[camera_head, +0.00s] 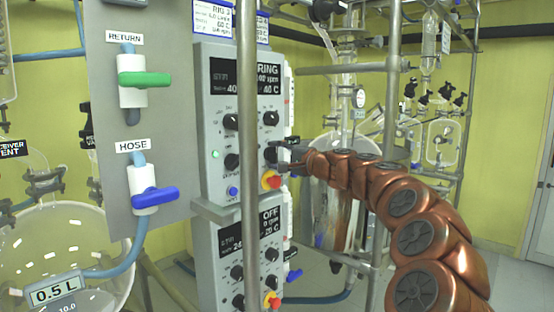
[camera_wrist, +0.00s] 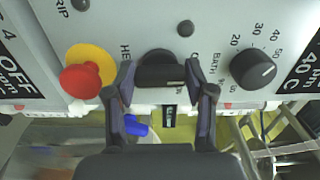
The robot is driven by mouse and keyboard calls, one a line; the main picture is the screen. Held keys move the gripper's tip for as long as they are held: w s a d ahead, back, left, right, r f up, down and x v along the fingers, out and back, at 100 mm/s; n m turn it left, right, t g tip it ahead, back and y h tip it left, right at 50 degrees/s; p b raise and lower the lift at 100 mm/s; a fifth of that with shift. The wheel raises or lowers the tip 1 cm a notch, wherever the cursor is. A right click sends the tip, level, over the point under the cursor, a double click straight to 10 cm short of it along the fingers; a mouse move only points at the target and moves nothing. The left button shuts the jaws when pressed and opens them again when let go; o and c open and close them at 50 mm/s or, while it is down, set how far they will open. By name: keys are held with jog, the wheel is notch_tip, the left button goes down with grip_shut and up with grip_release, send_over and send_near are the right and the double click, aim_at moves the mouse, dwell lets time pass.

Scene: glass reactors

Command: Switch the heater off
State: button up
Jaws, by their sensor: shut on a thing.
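The heater switch is a black knob (camera_wrist: 160,68) on a light grey control panel, with a partly hidden label starting "HE" beside it in the wrist view. My gripper (camera_wrist: 159,84) has one finger on each side of this knob and is shut on it. In the head view my gripper (camera_head: 284,157) reaches from the right to the right side of the upper control box (camera_head: 217,180). There it partly covers the knob. The box's display (camera_head: 245,78) reads 40 C at the right. A green lamp (camera_head: 215,154) is lit at its left.
A red stop button on yellow (camera_wrist: 82,78) sits close to my gripper; the bath dial (camera_wrist: 254,69) is on the other side. A lower box (camera_head: 222,262) shows OFF. A metal pole (camera_head: 249,200) stands in front of both boxes. Glassware (camera_head: 437,140) stands behind my arm.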

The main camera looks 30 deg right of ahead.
jog(key=o, duration=1.2)
jog(key=shift+c, duration=0.2)
jog(key=v, duration=1.2)
